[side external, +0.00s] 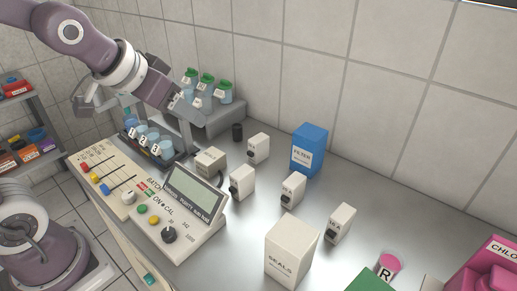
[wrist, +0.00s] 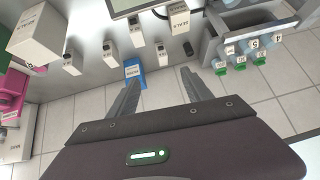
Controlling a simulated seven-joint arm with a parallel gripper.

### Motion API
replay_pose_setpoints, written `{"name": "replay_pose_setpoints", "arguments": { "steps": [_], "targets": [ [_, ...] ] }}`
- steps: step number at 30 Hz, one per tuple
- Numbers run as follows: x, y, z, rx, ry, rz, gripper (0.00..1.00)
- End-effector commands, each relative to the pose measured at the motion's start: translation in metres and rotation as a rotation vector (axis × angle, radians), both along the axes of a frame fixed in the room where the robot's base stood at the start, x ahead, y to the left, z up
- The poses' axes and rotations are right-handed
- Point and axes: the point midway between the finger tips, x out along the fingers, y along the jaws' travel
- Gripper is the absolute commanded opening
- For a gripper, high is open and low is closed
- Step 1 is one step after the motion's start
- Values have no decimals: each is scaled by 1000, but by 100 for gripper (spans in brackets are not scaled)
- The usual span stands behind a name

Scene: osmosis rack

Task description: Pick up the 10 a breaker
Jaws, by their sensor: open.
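Several small white breakers with black switches stand apart on the grey bench in the side view: one at the back (side external: 260,148), one by the control panel (side external: 241,182), one in the middle (side external: 293,188) and one at the right (side external: 341,223). Their ratings are too small to read, so I cannot tell which is the 10 A breaker. Small white breakers also show in the wrist view (wrist: 108,49). My gripper (wrist: 160,77) is open and empty, its two fingers spread. In the side view it is above the bench's back left, away from the breakers.
A blue filter box (side external: 309,150), a white seals box (side external: 291,250) and a beige box (side external: 210,161) stand on the bench. The control panel (side external: 190,195) is at the front left. Green-capped bottles (side external: 206,80) and a rack of numbered vials (side external: 147,137) are near my arm.

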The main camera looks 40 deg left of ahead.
Motion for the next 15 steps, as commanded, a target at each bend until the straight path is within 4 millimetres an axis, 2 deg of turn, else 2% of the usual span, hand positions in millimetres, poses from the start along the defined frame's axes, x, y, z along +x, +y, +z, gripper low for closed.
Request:
{"name": "replay_pose_setpoints", "arguments": {
  "steps": [1,3,5,6,9,10,12,15],
  "targets": [
    [38,6,-16,10,-27,-6,58],
    [92,13,-38,20,-102,-27,58],
    [132,18,-63,20,-169,-49,58],
    [155,20,-82,13,-214,-63,58],
    [196,22,-131,-17,-320,-97,58],
    [203,22,-145,-29,-351,-103,58],
    [213,21,-170,-56,-411,-115,58],
    [218,20,-188,-80,-462,-122,58]
  ]
}}
